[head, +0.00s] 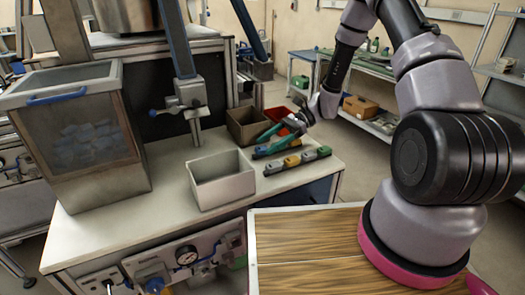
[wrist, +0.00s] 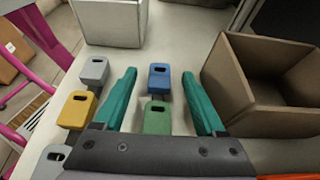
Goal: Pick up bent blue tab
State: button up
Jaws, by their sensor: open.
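The blue tab (wrist: 159,78), a small block with a dark slot in its top, lies on the pale worktop in the wrist view. My gripper (wrist: 160,73) is open, with one teal finger to the left of the blue tab and one to the right. A gap shows on both sides, and nothing is held. A green tab (wrist: 157,118) also lies between the fingers, nearer the palm. In the head view my gripper (head: 266,143) is low over the worktop; I cannot clearly make out the blue tab there.
A grey tab (wrist: 94,72) and a yellow tab (wrist: 77,109) lie left of the left finger. An open brown box (wrist: 228,78) stands close to the right finger. A white bin (head: 222,188) stands on the worktop (head: 165,195), and a clear-sided container (head: 90,110) stands further left.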

jog(key=shift+x, duration=1.1)
grip_shut()
jog(key=shift+r, duration=0.1)
